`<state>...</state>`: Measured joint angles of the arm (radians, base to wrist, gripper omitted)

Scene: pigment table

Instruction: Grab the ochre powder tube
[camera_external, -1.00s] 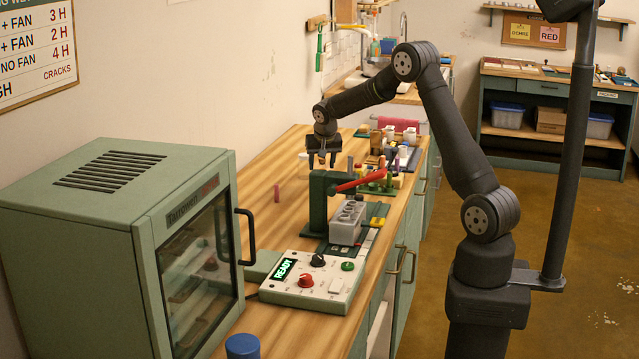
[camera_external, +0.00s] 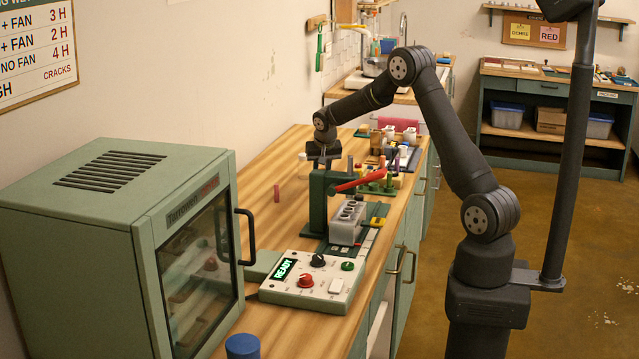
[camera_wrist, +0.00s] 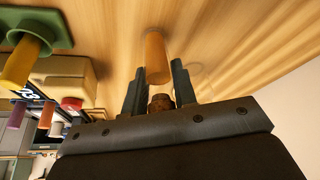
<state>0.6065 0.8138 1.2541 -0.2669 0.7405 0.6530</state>
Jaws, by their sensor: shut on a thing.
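The ochre powder tube (camera_wrist: 155,55) shows in the wrist view as an orange cylinder with a brown cork-like end (camera_wrist: 161,102). My gripper (camera_wrist: 158,70) has one dark finger on each side of it and is shut on it. The tube's far end is close to the wooden tabletop; I cannot tell whether it touches. In the external view my gripper (camera_external: 322,153) is low over the table, behind the green press, and the tube cannot be made out there.
The green press (camera_external: 318,205) with a red lever (camera_external: 358,182) stands in front of my gripper. A yellow cylinder in a green holder (camera_wrist: 48,22) and a cream block (camera_wrist: 65,80) lie left in the wrist view. A pinkish cylinder (camera_external: 277,194) stands alone on the table.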

